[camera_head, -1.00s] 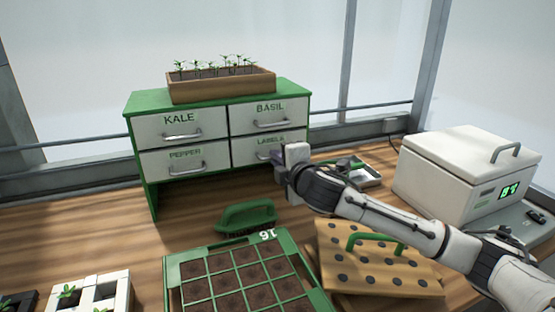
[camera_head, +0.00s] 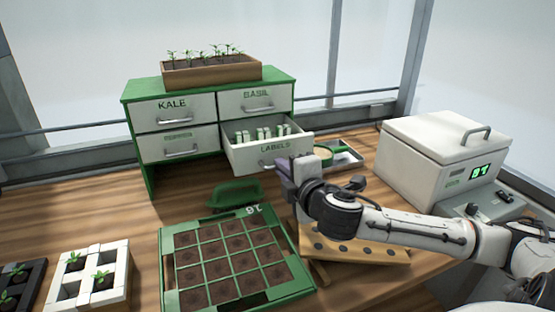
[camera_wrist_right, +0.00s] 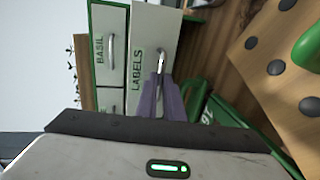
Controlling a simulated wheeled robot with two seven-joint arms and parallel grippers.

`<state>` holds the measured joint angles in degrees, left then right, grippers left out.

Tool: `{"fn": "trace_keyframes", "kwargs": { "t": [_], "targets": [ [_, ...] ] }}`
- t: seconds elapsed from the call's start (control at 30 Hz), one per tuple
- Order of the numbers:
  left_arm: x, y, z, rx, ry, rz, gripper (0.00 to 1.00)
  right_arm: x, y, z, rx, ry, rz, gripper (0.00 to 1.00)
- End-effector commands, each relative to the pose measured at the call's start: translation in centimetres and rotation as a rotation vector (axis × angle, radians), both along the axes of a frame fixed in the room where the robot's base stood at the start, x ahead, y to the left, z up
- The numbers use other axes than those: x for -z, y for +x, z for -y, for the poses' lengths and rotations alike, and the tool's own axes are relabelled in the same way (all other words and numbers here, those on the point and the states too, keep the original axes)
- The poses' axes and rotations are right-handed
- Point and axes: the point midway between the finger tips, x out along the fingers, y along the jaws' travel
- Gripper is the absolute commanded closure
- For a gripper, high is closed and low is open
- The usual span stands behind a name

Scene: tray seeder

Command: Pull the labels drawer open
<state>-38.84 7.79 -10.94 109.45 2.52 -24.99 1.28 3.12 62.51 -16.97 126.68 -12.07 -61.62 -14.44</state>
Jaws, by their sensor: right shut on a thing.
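The labels drawer (camera_head: 240,156) is the lower right drawer of a green and white cabinet (camera_head: 210,80). It stands well out from the cabinet, and rows of white and green labels (camera_head: 264,133) show inside. My right gripper (camera_head: 284,166) is at the drawer's front, shut on its handle. In the right wrist view the purple-grey fingers (camera_wrist_right: 161,100) meet the metal handle (camera_wrist_right: 160,62) beside the word LABELS. The fingers hide part of the handle. My left gripper is not in view.
A dibber board (camera_head: 385,252) lies under my right arm. A white box with a display (camera_head: 440,150) stands at right. A seedling planter (camera_head: 210,73) sits on top.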

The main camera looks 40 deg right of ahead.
Motion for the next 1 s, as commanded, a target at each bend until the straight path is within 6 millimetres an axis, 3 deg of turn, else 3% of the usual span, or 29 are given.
{"fn": "trace_keyframes", "kwargs": {
  "t": [0.47, 0.6, 1.0],
  "targets": [
    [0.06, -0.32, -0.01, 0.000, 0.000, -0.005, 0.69, 0.02, -0.75, -0.03, 0.007, -0.002, -0.001, 1.00],
    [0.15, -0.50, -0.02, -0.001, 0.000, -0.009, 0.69, 0.01, -0.74, -0.06, 0.006, -0.002, -0.001, 0.74],
    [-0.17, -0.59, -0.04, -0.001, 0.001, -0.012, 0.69, -0.28, -0.87, -0.60, -0.001, 0.001, -0.001, 0.74]
  ]
}}
